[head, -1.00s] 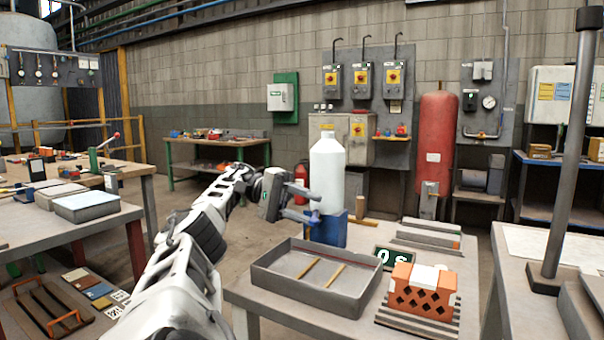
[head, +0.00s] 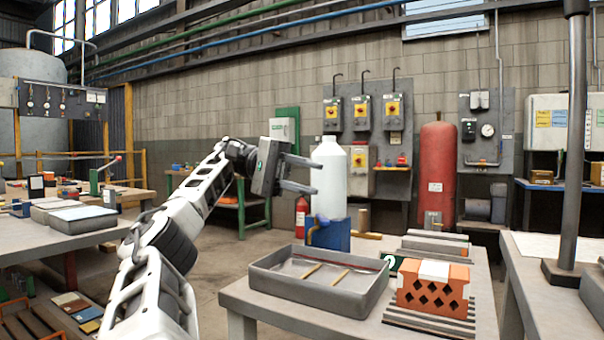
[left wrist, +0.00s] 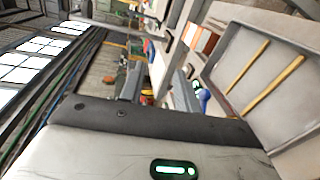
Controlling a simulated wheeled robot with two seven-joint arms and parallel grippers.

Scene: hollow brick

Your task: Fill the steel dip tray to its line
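The steel dip tray (head: 262,283) stands on the near table. Two wooden strips (head: 329,281) show inside it, and a dark red line (head: 352,265) runs along its inner back wall. I cannot tell the liquid level. A white bottle (head: 330,172) stands upright on a blue stand (head: 333,238) behind the tray, with a blue tap-like part (head: 316,228) at its front. The tray (left wrist: 290,125) also shows in the left wrist view. My right gripper is out of view.
An orange hollow brick (head: 433,289) with a white band sits on a ribbed grey rack (head: 430,322) right of the tray. A small green display (head: 391,262) is partly hidden between them. Grey bars (head: 434,246) lie behind. A dark post (head: 573,150) rises at right.

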